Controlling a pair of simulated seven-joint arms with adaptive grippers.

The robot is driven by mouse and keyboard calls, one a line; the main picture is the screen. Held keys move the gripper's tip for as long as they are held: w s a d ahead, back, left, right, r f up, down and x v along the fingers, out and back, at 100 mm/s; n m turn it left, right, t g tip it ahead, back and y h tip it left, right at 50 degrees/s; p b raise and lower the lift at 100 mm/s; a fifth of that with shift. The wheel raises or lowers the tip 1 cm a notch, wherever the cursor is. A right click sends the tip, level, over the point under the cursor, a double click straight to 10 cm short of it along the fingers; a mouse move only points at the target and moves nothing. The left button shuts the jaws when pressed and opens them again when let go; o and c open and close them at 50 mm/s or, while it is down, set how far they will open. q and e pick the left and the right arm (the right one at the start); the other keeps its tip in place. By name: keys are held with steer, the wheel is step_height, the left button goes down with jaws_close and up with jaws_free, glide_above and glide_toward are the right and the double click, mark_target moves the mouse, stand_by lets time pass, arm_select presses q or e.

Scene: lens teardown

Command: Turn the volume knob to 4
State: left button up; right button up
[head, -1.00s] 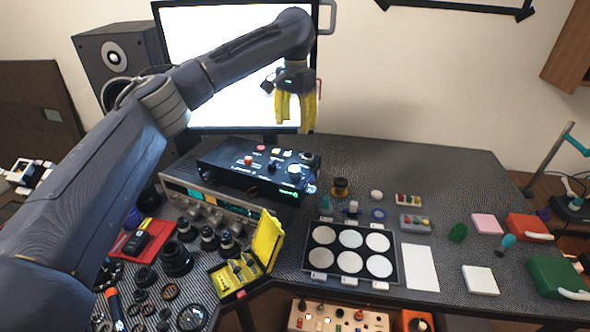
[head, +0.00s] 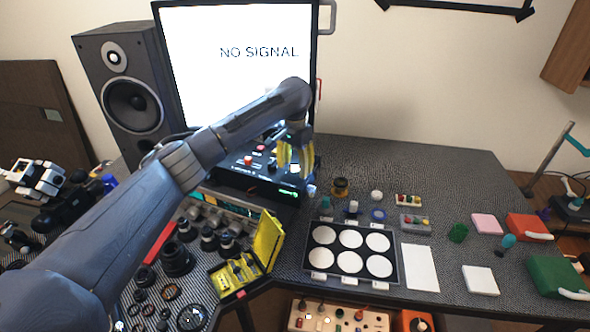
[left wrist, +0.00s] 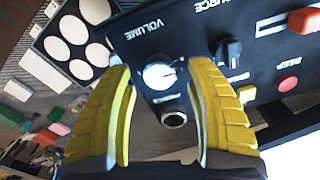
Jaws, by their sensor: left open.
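The volume knob (left wrist: 160,75) is a round white knob on a black control box (head: 240,184), under the printed word VOLUME in the left wrist view. A small pointer mark shows on it, but I cannot read any number. My left gripper (left wrist: 165,90) is open, with its yellow fingers on either side of the knob and apart from it. My right gripper is not in view.
A dark selector knob (left wrist: 229,50), a metal socket (left wrist: 174,118) and a red button (left wrist: 288,83) sit near the volume knob. The monitor (head: 235,60) stands behind the box. A tray of white discs (head: 350,277) lies in front to the right.

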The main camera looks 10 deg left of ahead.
arm_select(q)
steer(key=shift+f, duration=0.6)
steer(key=shift+c, duration=0.3)
jaws_close()
